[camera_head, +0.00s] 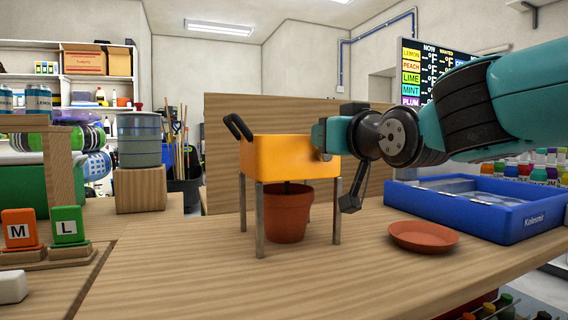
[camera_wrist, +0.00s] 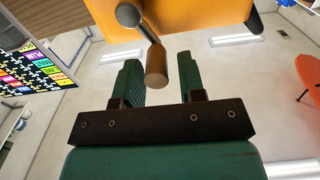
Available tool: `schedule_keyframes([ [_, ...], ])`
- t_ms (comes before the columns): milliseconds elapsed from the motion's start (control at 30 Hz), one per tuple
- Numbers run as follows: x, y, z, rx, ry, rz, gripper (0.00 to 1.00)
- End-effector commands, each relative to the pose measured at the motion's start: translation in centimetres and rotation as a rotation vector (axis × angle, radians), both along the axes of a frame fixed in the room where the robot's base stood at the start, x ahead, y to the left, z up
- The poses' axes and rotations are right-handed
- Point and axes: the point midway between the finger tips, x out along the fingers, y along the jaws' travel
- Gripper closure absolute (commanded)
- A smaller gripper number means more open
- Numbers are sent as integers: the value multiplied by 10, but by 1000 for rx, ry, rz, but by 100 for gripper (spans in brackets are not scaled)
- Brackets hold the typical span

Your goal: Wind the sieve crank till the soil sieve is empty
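The soil sieve (camera_head: 285,157) is an orange box on thin metal legs, standing on the wooden table. A dark handle (camera_head: 236,127) sticks up at its left end. A terracotta pot (camera_head: 287,218) stands beneath it. The inside of the sieve is hidden. My gripper (camera_head: 320,135) is at the right end of the sieve. Its teal fingers (camera_wrist: 158,60) are open on both sides of the crank grip, with visible gaps.
A terracotta saucer (camera_head: 423,237) lies right of the sieve, before a blue crate (camera_head: 485,218). A wooden panel (camera_head: 222,115) stands behind. At left are a grey-blue container (camera_head: 139,140) on a wooden block (camera_head: 140,190) and M (camera_head: 20,229) and L (camera_head: 69,226) tiles.

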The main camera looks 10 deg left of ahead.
Motion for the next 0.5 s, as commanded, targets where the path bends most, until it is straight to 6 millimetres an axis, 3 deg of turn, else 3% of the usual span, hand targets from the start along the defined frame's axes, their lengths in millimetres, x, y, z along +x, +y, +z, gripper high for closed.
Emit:
schedule_keyframes([
  [333, -1, -1, -2, 0, 0, 0, 51],
  [500, -14, -9, -3, 1, -2, 0, 51],
])
